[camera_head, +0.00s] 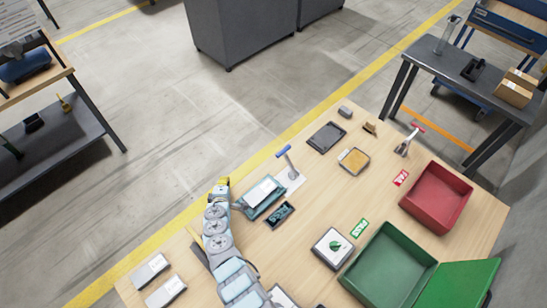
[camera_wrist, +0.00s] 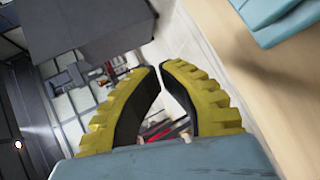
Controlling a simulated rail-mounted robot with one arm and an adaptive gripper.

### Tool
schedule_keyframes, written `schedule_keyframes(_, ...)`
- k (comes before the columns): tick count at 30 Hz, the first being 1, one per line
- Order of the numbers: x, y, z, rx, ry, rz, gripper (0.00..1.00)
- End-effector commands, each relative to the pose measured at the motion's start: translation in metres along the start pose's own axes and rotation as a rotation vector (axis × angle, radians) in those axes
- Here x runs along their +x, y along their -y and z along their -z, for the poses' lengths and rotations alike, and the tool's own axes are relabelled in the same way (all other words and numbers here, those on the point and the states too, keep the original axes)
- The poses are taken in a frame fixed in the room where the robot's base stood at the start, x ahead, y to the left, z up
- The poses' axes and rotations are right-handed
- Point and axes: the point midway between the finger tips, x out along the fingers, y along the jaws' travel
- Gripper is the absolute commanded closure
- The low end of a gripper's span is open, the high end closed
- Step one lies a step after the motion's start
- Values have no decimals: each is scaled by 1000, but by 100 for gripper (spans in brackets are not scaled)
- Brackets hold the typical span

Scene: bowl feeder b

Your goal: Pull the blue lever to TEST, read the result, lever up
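The blue lever (camera_head: 284,152) has a blue handle on a grey stalk and stands upright but tilted on a white plate (camera_head: 291,180). A teal device (camera_head: 262,200) with a white top sits just left of it, and a small dark box (camera_head: 280,215) with round features lies in front. No readable result shows. My gripper (camera_head: 221,183) is at the table's far left edge, left of the teal device and apart from the lever. In the wrist view its yellow fingers (camera_wrist: 160,67) have tips almost together, with nothing between them. The lever is not in the wrist view.
A green bin (camera_head: 372,257), a red bin (camera_head: 462,206), green PASS (camera_head: 359,229) and red FAIL (camera_head: 400,178) labels, and a white box (camera_head: 333,248) are on the right. Free table lies between the lever and the bins.

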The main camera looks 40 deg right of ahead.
Motion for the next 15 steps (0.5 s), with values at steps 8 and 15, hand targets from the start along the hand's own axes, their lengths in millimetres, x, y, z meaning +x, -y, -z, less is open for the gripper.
schedule_keyframes(8, 32, -22, -74, -137, 313, -108, 100)
schedule_keyframes(15, 33, -48, -111, -203, 486, -186, 100)
